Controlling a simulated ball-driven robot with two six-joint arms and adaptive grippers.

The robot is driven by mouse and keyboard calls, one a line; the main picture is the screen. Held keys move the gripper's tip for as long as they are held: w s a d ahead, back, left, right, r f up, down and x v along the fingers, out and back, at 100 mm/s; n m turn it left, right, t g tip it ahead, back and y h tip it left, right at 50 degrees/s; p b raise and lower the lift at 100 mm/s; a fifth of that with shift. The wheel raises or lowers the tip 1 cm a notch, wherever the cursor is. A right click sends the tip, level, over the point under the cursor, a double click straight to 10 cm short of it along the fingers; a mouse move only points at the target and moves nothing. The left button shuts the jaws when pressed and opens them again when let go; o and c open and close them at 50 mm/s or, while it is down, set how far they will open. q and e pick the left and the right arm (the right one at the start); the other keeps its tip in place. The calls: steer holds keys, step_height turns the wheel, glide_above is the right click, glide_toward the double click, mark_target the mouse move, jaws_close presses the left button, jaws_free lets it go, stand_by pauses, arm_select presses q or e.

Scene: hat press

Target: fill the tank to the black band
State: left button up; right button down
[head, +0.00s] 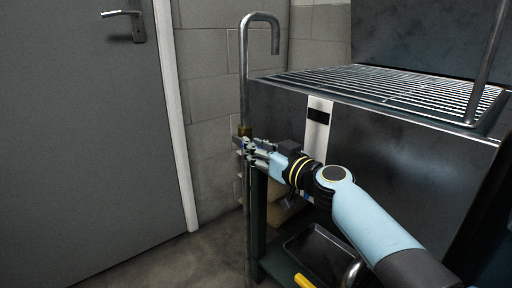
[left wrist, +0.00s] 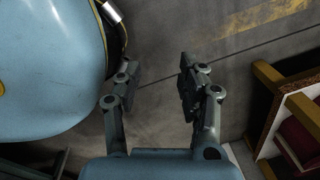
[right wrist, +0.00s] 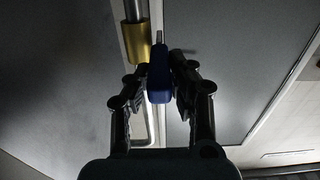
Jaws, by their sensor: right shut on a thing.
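A steel pipe (head: 244,75) with a hooked spout stands left of the dark tank (head: 385,140). A brass fitting (head: 244,131) sits on the pipe and also shows in the right wrist view (right wrist: 139,42). A white strip (head: 324,103) on the tank's front carries the black band (head: 318,116); my right arm covers part of the strip. A small blue patch shows below the arm. My right gripper (head: 247,146) is at the pipe just below the brass fitting, shut on a blue handle (right wrist: 158,82). My left gripper (left wrist: 158,78) is open and empty, seen only in the left wrist view.
A wire grid (head: 400,88) lies on top of the tank, with a bent metal bar (head: 489,65) at its right. A dark tray (head: 318,252) and a yellow object (head: 304,281) are low beneath. A grey door (head: 80,130) is at left. A wooden-framed item (left wrist: 285,110) stands right of my left gripper.

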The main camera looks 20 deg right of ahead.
mark_target(242, 113)
steer(key=shift+r, duration=0.1)
